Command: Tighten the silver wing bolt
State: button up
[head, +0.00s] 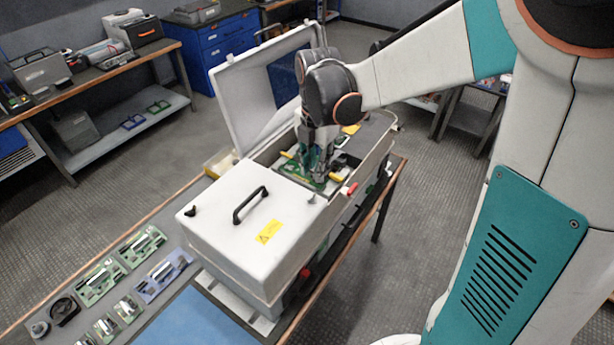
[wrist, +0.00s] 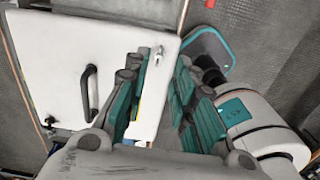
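The silver wing bolt (wrist: 158,55) shows small and bright near the edge of a white cover (wrist: 62,55) in the wrist view. In the head view a small silver piece, likely the same bolt (head: 312,198), sits at the right corner of the cover (head: 225,222). My gripper (head: 316,172) points down over the open part of the case, behind the bolt. In the wrist view my gripper's teal and black fingers (wrist: 162,75) are apart, with no object seen between them. The bolt shows beyond the fingertips. How far it is screwed in cannot be seen.
The cover has a black handle (head: 250,205) and a black knob (head: 190,211). A raised lid (head: 245,95) stands behind the case. A green board (head: 325,182) lies inside near my gripper. Several small parts lie on the bench left of the case.

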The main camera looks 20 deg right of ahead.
aim_at(315, 193)
notch_tip(315, 193, down, 9)
jog(key=shift+r+b, duration=0.1)
jog(key=shift+b, duration=0.6)
jog(key=shift+c, duration=0.3)
grip_shut()
